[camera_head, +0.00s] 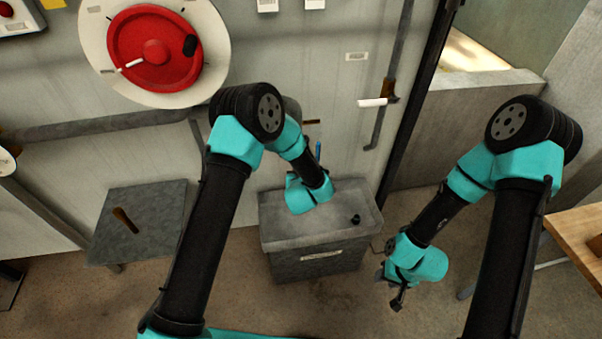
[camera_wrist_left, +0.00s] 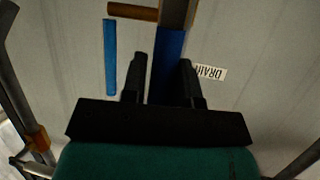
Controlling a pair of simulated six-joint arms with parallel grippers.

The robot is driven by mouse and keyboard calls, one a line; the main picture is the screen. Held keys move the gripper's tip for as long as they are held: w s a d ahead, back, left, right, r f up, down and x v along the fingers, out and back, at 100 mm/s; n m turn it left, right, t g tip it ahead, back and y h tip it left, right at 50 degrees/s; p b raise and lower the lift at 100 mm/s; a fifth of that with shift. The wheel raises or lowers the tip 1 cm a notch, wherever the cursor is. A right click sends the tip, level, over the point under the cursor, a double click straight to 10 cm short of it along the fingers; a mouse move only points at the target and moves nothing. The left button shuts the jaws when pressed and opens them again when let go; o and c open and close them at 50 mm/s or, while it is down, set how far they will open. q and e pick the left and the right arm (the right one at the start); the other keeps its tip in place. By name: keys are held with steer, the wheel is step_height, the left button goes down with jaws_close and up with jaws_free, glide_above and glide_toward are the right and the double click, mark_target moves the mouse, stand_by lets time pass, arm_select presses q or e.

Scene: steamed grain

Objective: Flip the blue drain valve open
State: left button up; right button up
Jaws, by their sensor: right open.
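The blue drain valve shows in the left wrist view as a blue bar (camera_wrist_left: 168,62) by a white DRAIN label (camera_wrist_left: 211,72). A thinner blue strip (camera_wrist_left: 110,58) hangs to its left. I cannot tell which blue part is the lever. My left gripper (camera_wrist_left: 162,68) has its two dark fingers apart, one on each side of the blue bar; contact is unclear. In the head view a small blue piece (camera_head: 318,149) shows above my left wrist, which hides the fingers. My right gripper (camera_head: 391,290) is open and empty, low at the right of the grey box.
The grey box (camera_head: 315,260) stands below the left gripper. A red round hatch (camera_head: 155,50) is on the wall. A white-handled lever (camera_head: 373,102) is right of the valve area. A grey table (camera_head: 150,215) is at left, a wooden table (camera_head: 580,228) at right.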

arm_select(q)
steer(key=o, duration=0.3)
steer(key=shift+o, duration=0.2)
steer(key=v, duration=1.7)
steer(key=shift+s, duration=0.2)
steer(key=s+a+f+n+g+h, duration=0.1)
steer(key=s+a+f+g+h, duration=0.4)
steer(key=s+a+f+g, duration=0.7)
steer(key=s+a+f, duration=0.3)
steer(key=s+a, duration=0.1)
steer(key=a, duration=0.1)
steer(key=shift+s+g, duration=0.3)
steer(key=shift+s, duration=0.05)
steer(key=shift+f, duration=0.1)
